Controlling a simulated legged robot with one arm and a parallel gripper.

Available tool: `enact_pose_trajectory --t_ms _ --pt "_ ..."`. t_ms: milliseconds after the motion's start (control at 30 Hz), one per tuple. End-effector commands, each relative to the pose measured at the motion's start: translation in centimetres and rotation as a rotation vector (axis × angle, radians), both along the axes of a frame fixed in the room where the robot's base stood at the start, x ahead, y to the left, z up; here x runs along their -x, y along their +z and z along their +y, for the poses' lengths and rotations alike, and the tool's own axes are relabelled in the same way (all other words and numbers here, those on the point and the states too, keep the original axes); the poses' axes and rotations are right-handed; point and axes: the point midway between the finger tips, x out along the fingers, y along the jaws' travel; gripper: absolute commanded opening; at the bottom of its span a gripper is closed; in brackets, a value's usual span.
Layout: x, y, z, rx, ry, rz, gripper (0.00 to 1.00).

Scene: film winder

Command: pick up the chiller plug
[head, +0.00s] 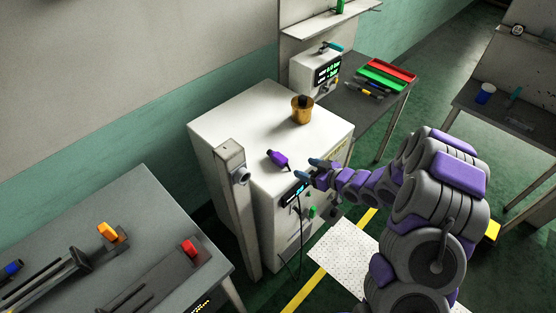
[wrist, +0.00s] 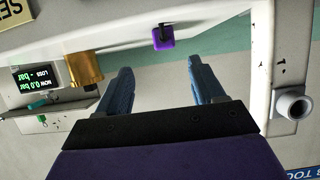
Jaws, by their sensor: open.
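The chiller plug appears to be the purple piece with a dark tip (head: 279,160), lying on the white cabinet top (head: 240,120) near its front edge. In the wrist view the purple plug (wrist: 162,40) shows beyond my fingertips, roughly between them. My gripper (head: 310,169) is open with blue fingers, at the cabinet's front edge, to the right of the plug and apart from it. In the wrist view my gripper (wrist: 161,68) has nothing between its fingers.
A brass pot with a dark top (head: 302,110) stands farther back on the cabinet. A grey post (head: 236,205) rises at the cabinet's left front corner. A dark cable (head: 300,225) hangs down the cabinet's front. A grey bench (head: 150,190) stands at the left.

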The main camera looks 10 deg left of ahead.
Motion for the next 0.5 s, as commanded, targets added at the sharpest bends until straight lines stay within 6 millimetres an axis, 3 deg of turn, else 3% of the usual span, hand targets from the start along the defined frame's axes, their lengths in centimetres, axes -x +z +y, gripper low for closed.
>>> enact_pose_trajectory --t_ms 200,500 --pt "-1.8 -1.3 2.6 -0.003 0.003 -0.002 0.68" --pt "-2.8 -1.9 3.8 -0.001 0.001 -0.002 0.68"
